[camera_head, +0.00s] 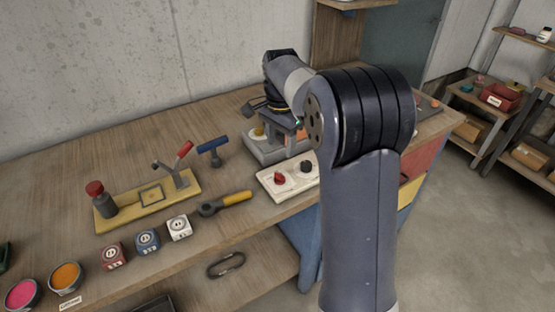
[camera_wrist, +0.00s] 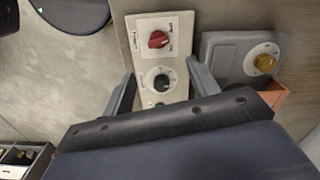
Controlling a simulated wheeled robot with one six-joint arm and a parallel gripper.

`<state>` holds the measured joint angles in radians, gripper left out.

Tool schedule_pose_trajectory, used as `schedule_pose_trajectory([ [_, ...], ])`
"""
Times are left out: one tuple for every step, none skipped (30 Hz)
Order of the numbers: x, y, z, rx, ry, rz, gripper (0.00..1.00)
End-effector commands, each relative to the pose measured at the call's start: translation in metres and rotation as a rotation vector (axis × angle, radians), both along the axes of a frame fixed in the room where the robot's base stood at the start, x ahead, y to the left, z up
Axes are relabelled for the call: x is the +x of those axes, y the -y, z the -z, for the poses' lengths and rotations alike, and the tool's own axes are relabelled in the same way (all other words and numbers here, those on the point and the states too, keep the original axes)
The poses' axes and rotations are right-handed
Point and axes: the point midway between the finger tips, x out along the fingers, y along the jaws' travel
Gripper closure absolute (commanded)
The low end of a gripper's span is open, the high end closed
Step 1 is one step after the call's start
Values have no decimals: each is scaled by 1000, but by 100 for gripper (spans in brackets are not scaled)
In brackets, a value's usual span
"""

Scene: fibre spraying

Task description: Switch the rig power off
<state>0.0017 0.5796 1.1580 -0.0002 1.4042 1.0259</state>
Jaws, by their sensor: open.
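A cream control panel (camera_head: 266,189) lies near the front edge of the bench, with a red knob (camera_head: 280,178) and a black knob (camera_head: 306,166). In the wrist view the panel (camera_wrist: 178,92) shows the red knob (camera_wrist: 158,40) on a white labelled plate and the black knob (camera_wrist: 161,82) on a dial. My gripper (camera_wrist: 161,88) is open and empty. Its two fingers appear on either side of the panel, with the black knob between them in the picture. I cannot tell its height above the panel. The labels are too small to read.
A grey unit with a yellow knob (camera_wrist: 264,63) stands right beside the panel in the wrist view. In the head view, a yellow-handled tool (camera_head: 228,202), several small cubes and a yellow clamp fixture (camera_head: 130,213) lie to the left. My arm hides part of the bench.

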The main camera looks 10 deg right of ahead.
Motion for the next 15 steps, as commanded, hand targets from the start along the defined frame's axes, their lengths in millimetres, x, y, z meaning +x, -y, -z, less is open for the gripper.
schedule_pose_trajectory([
  [0,0,4,1,-3,1,44],
  [0,0,8,0,-4,1,44],
  [0,0,13,0,-4,1,44],
  [-1,0,18,0,-5,1,44],
  [-1,0,24,0,-6,1,44],
  [-1,0,31,0,-6,0,44],
  [-1,0,37,0,-6,0,44],
  [-1,0,43,1,-5,0,44],
  [-1,0,51,1,-5,0,44],
  [-2,0,57,0,-6,0,44],
  [-1,0,62,1,-5,0,44],
  [-1,0,69,1,-5,0,44],
  [-1,0,74,0,-4,-1,44],
  [-1,0,79,1,-5,-1,44],
  [-1,0,85,0,-4,-1,44],
])
